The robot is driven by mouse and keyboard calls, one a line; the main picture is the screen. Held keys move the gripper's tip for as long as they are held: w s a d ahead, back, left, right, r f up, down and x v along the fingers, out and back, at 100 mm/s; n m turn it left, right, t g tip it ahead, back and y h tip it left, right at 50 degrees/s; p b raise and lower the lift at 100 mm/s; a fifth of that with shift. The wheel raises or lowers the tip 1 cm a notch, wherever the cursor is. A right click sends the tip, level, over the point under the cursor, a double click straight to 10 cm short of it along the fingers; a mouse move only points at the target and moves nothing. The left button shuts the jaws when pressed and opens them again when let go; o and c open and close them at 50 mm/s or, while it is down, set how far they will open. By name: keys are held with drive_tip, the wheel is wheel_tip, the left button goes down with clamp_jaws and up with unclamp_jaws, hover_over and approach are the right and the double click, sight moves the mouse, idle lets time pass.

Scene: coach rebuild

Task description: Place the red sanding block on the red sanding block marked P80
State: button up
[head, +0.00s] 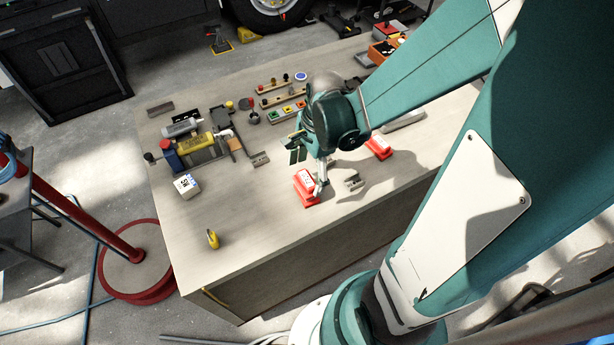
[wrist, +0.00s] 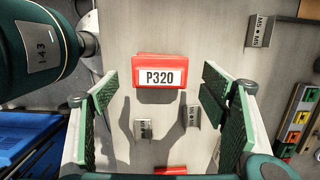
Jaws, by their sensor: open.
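Two red sanding blocks lie apart on the workbench. One red block (head: 306,187) is near the bench's front middle, and the other red block (head: 378,147) is further right. At that view's bottom edge a sliver of red (wrist: 170,170) shows with no readable mark. I see no P80 marking. My gripper (head: 310,170) is open and empty near the front-middle block; its spread fingers also show in the wrist view (wrist: 160,93).
A small grey metal block (head: 353,181) lies between the red blocks. Another marked block (head: 260,159), a button strip (head: 287,112), a yellow cylinder assembly (head: 198,145) and a white box (head: 187,186) stand further left. The front-left bench surface (head: 250,220) is mostly clear.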

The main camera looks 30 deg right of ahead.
wheel_tip(320, 180, up, 8)
drive_tip(key=d, duration=0.1)
drive_tip(key=shift+d+r+p, duration=0.15)
drive_tip(key=shift+r+p, duration=0.1)
drive_tip(key=shift+p, duration=0.1)
idle(0.3)
drive_tip(key=shift+r, duration=0.1)
idle(0.6)
wheel_tip(320, 180, up, 11)
drive_tip(key=n+t+h, duration=0.2)
drive_tip(key=n+t, duration=0.4)
drive_tip(key=n, duration=0.8)
hover_over(309, 178)
drive_tip(key=s+a, duration=0.1)
drive_tip(key=a, duration=0.3)
drive_tip(key=shift+s+a+r+n+t, duration=0.25)
drive_tip(key=shift+r+n, duration=0.4)
drive_tip(key=shift+n, duration=0.35)
drive_tip(key=shift+s+a+r+n+t, duration=0.15)
drive_tip(key=shift+r+n+t, duration=0.2)
drive_tip(key=shift+r+n, duration=0.5)
drive_tip(key=shift+w+f, duration=0.1)
drive_tip(key=shift+f, duration=0.1)
idle(1.7)
